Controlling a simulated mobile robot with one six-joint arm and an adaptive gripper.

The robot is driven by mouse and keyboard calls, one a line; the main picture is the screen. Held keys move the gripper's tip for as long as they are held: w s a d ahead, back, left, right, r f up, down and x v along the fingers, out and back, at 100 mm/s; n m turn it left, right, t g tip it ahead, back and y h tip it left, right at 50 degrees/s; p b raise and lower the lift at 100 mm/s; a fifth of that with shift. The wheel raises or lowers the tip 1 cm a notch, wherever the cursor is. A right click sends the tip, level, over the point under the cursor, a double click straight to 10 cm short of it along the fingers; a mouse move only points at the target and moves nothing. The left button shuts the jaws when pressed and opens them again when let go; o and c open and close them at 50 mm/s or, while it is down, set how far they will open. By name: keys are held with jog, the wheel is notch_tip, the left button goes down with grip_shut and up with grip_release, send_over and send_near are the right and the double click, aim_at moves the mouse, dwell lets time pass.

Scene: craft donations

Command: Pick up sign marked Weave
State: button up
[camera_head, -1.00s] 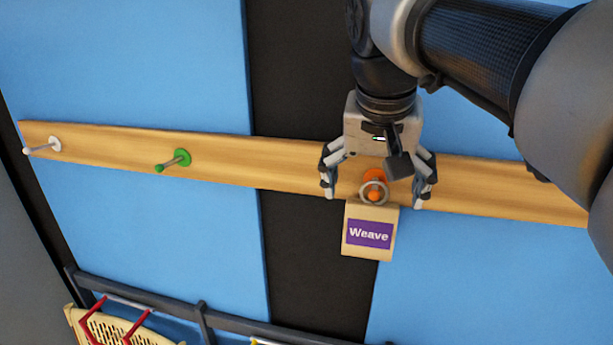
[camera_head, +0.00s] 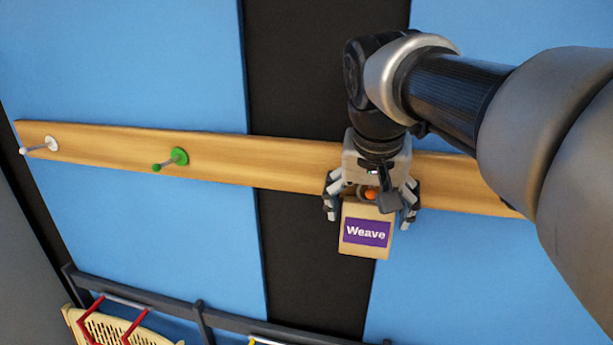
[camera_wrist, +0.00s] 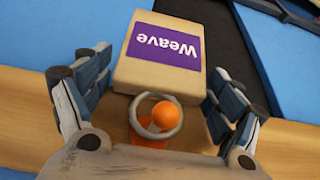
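The sign marked Weave (camera_head: 366,244) is a tan block with a purple label and white lettering. It hangs by a metal ring from an orange peg (camera_head: 370,193) on the wooden rail. My gripper (camera_head: 367,218) is open, with one finger on each side of the sign's upper part. In the wrist view the sign (camera_wrist: 160,78) appears upside down, with its ring (camera_wrist: 156,118) around the orange peg (camera_wrist: 164,115). The open fingers of my gripper (camera_wrist: 158,98) stand left and right of it, with gaps visible.
The wooden rail (camera_head: 270,165) runs across blue and black wall panels. A green peg (camera_head: 178,157) and a white peg (camera_head: 48,145) on it are empty. Below, a dark rail (camera_head: 203,315) holds a tan basket (camera_head: 110,328) with red handles at lower left.

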jog(key=c, duration=0.9)
jog(key=shift+o, duration=0.2)
jog(key=shift+r, duration=0.1)
